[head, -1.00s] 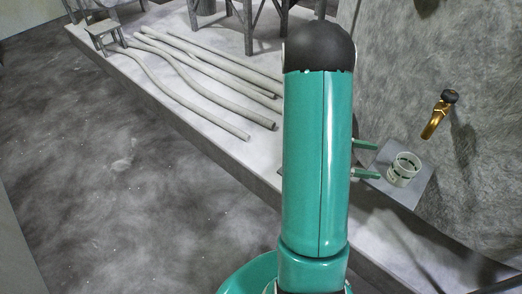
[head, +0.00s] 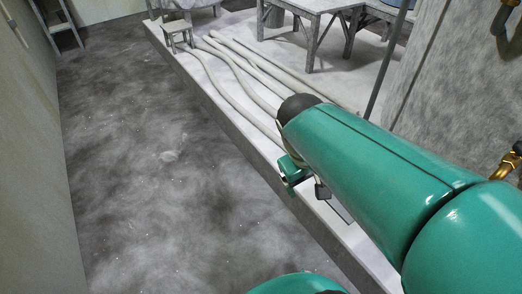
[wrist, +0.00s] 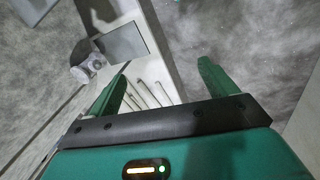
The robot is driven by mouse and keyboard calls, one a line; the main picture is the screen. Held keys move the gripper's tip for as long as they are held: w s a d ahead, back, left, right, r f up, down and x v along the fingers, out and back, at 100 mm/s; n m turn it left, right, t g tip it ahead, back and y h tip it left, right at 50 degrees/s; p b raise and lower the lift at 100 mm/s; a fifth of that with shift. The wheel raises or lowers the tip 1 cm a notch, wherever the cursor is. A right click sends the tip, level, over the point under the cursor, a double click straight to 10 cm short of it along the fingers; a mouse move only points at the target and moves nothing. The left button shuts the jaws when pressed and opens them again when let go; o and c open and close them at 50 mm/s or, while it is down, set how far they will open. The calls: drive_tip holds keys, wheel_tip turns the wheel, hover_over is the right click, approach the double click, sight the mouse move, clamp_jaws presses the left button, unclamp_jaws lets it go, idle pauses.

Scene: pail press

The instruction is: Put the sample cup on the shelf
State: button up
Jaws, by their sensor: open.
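My gripper (wrist: 164,84) is open in the wrist view, with its two green fingers apart and nothing between them. In the head view my gripper (head: 298,180) hangs at the end of my arm, above the edge of the pale platform. The sample cup does not show in the head view now. In the wrist view a small pale round object (wrist: 88,62) with dark parts sits beside a flat grey panel (wrist: 122,42), left of the fingers and apart from them. I cannot tell whether it is the cup, or whether the panel is the shelf.
Several long pale pipes (head: 245,77) lie on the raised platform. A small stool (head: 177,36) and a grey table (head: 312,8) stand farther back. A brass tap (head: 507,163) is at the right edge. The dark floor (head: 170,190) at left is clear.

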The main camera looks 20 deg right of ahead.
drive_tip(key=a+r+t+y, duration=0.3)
drive_tip(key=a+r+t, duration=0.1)
drive_tip(key=a, duration=0.5)
drive_tip(key=shift+w+a+r+m+t, duration=0.2)
drive_tip(key=shift+a+r+m+t, duration=0.15)
drive_tip(key=shift+r, duration=0.5)
drive_tip(key=shift+d, duration=0.15)
drive_tip(key=shift+c, duration=0.4)
